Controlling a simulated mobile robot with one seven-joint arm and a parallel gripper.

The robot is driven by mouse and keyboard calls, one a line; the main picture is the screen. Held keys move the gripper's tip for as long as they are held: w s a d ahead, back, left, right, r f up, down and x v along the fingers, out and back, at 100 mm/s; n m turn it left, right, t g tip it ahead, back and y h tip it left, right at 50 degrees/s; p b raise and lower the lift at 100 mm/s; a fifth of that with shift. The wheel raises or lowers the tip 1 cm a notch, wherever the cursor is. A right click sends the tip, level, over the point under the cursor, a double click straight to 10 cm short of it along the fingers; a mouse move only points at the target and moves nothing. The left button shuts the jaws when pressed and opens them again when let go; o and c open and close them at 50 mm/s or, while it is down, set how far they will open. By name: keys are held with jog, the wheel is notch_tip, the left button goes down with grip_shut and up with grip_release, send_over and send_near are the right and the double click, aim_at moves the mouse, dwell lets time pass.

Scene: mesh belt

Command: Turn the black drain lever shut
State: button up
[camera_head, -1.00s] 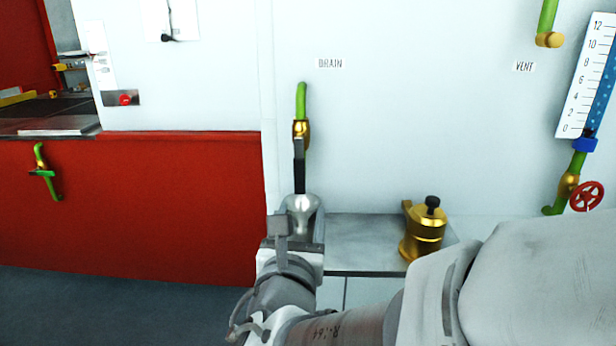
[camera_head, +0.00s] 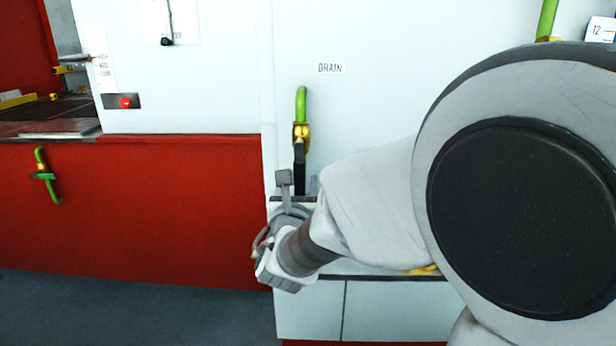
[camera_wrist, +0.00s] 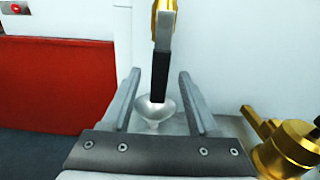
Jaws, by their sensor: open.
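The black drain lever (camera_head: 299,172) hangs straight down from the brass valve (camera_head: 301,131) on the green drain pipe (camera_head: 301,100), below the DRAIN label. In the wrist view the lever (camera_wrist: 160,76) stands upright between the two fingers of my gripper (camera_wrist: 159,88). The fingers are open, with a gap on each side of the lever. A silver funnel (camera_wrist: 156,108) is below the lever's lower end.
A brass pot (camera_wrist: 285,148) stands close to the right of my gripper in the wrist view. The white wall panel (camera_head: 370,120) is behind the lever. A red panel (camera_head: 170,210) with another green-handled valve (camera_head: 43,175) is at the left.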

aim_at(299, 177)
jog(key=shift+w+d, duration=0.1)
jog(key=shift+w, duration=1.75)
grip_shut()
